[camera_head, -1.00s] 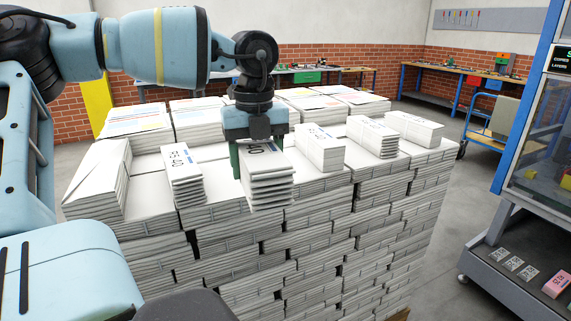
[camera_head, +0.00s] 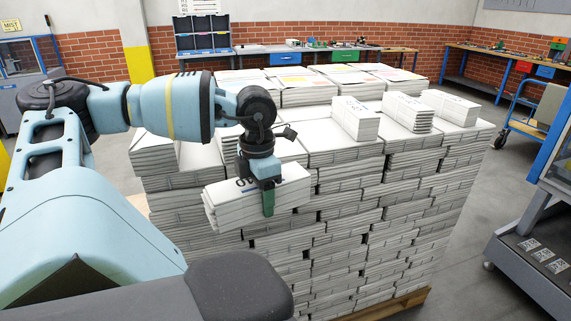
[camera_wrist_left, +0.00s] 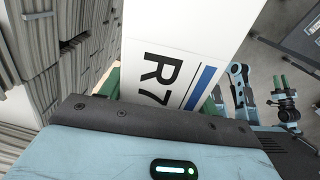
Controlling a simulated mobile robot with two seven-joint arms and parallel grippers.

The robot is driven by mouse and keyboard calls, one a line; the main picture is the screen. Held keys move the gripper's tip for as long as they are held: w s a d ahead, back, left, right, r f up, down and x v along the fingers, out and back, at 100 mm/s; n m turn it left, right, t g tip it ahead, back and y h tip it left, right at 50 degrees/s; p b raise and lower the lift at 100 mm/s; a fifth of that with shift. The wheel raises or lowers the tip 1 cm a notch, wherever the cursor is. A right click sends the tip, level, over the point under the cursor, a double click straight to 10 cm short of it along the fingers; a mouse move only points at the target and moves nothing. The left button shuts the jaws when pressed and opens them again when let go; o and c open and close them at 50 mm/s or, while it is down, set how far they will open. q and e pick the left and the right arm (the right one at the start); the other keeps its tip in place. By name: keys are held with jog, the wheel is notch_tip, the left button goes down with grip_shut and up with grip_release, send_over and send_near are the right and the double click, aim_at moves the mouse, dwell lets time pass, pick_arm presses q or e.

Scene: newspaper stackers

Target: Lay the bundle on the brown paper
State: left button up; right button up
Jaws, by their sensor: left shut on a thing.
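My left gripper (camera_head: 262,195) is shut on a white newspaper bundle (camera_head: 232,212), with one green finger showing against its side. The bundle is held in front of the near side of the big stack, tilted a little. In the left wrist view the bundle (camera_wrist_left: 205,35) shows a white top with large dark print and a blue stripe. My right gripper (camera_wrist_left: 281,84) appears small at the right of that view, with green fingers; its opening is too small to judge. I cannot make out the brown paper in either view.
The tall stack of bundles (camera_head: 345,235) stands on a wooden pallet (camera_head: 410,302), with loose bundles (camera_head: 406,110) on top. A grey machine shelf (camera_head: 530,265) is at the right. Grey floor (camera_head: 470,215) is clear between them. Workbenches (camera_head: 330,55) line the back wall.

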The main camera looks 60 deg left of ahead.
pick_arm(q)
jog(key=d+f+m, duration=0.1)
jog(key=f+m, duration=0.1)
jog(key=d+f+m, duration=0.1)
jog(key=d+m, duration=0.1)
jog(key=m, duration=0.1)
jog(key=d+f+m, duration=0.1)
jog(key=f+m, duration=0.1)
jog(key=shift+w+d+f+m, duration=0.25)
jog(key=shift+w+f+m, duration=0.05)
jog(key=shift+f, duration=0.05)
jog(key=w+d+f+m, duration=0.1)
jog(key=d+m, duration=0.6)
jog(key=m, duration=0.2)
jog(key=w+d+f+m, duration=0.1)
jog(key=d+f+m, duration=0.1)
jog(key=d+m, duration=0.6)
jog(key=w+d+f+m, duration=0.1)
jog(key=w+d+m, duration=0.1)
jog(key=d+m, duration=0.5)
jog(key=shift+d+f+m, duration=0.2)
jog(key=shift+m, duration=0.6)
jog(key=shift+d+f+m, duration=0.15)
jog(key=shift+f+m, duration=0.05)
jog(key=shift+m, duration=0.6)
jog(key=shift+a, duration=0.1)
